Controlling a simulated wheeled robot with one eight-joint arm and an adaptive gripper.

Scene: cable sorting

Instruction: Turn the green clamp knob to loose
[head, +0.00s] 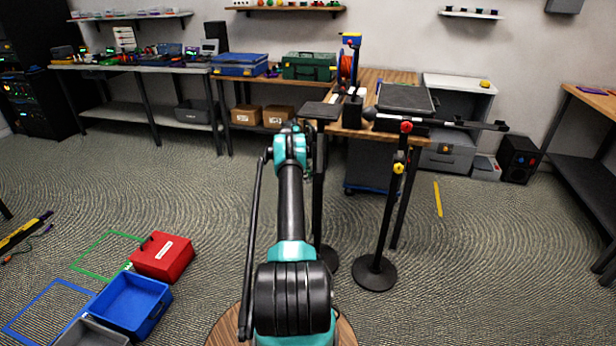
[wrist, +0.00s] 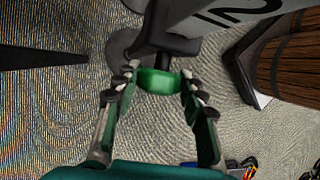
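The green clamp knob (wrist: 158,81) shows in the wrist view, under a dark clamp block on a stand. My gripper (wrist: 159,78) is open, with one finger on each side of the knob and the knob between the fingertips. The gaps beside the knob are small, and I cannot tell whether a finger touches it. In the head view my arm reaches to a black stand (head: 318,195) with a small dark plate (head: 321,111) on top. There the knob and fingers are hidden by my arm.
A second stand (head: 385,215) with red (head: 406,127) and yellow (head: 397,168) knobs is close on the right. A wooden-topped table (head: 375,135) is behind. Red (head: 163,257) and blue (head: 130,305) bins lie on the floor at left. The floor at right is mostly clear.

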